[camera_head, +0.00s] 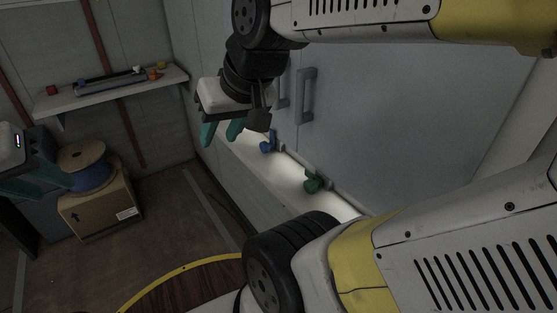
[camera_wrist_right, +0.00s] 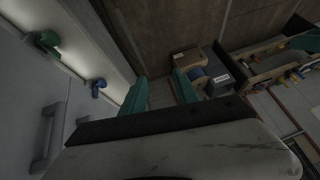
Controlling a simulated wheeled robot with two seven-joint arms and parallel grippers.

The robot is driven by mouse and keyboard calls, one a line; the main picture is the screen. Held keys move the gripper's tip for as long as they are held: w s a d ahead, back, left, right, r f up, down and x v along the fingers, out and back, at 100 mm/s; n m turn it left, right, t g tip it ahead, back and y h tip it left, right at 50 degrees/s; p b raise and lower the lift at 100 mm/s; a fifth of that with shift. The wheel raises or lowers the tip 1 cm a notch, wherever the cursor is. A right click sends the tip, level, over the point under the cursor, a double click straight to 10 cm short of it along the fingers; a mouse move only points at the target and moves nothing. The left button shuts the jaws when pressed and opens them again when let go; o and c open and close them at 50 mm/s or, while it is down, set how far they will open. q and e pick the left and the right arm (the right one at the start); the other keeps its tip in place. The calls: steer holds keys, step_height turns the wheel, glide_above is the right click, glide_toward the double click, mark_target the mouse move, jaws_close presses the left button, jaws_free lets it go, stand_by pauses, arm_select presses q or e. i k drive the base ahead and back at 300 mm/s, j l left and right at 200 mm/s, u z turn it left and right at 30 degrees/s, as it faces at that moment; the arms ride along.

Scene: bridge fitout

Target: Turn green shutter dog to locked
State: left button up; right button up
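The green shutter dog (camera_head: 312,181) sits on the lit ledge at the foot of the grey shutter panel (camera_head: 395,120); it also shows at the upper left of the right wrist view (camera_wrist_right: 46,42). A blue shutter dog (camera_head: 268,142) sits further along the same ledge, also in the right wrist view (camera_wrist_right: 96,87). My right gripper (camera_head: 222,132) is open and empty, left of the blue dog and apart from both dogs. Its teal fingers show spread in the right wrist view (camera_wrist_right: 161,92). My left gripper (camera_head: 40,180) is at the left edge, open and seemingly empty.
Grey handles (camera_head: 306,96) stick out from the panel above the ledge. A wall shelf (camera_head: 115,92) holds small coloured parts. A cardboard box (camera_head: 100,203) with a blue cable spool (camera_head: 88,170) stands by the left gripper. Floor between box and ledge is clear.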

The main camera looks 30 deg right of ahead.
mark_target(311, 186)
steer(key=z, duration=0.45)
steer(key=i+z, duration=0.1)
steer(key=z, duration=0.4)
steer(key=j+z, duration=0.1)
steer(key=z, duration=0.35)
steer(key=j+z, duration=0.1)
steer(key=z, duration=0.4)
steer(key=j+z, duration=0.1)
steer(key=z, duration=0.35)
steer(key=j+z, duration=0.3)
steer(key=z, duration=0.15)
steer(key=j+z, duration=0.65)
steer(key=z, duration=0.2)
steer(key=j+z, duration=0.3)
steer(key=z, duration=0.15)
steer(key=k+j+z, duration=0.3)
steer(key=k+j, duration=0.45)
steer(key=j, duration=0.4)
steer(key=k+j+z, duration=0.25)
steer(key=k+j, duration=0.6)
steer(key=j, duration=0.1)
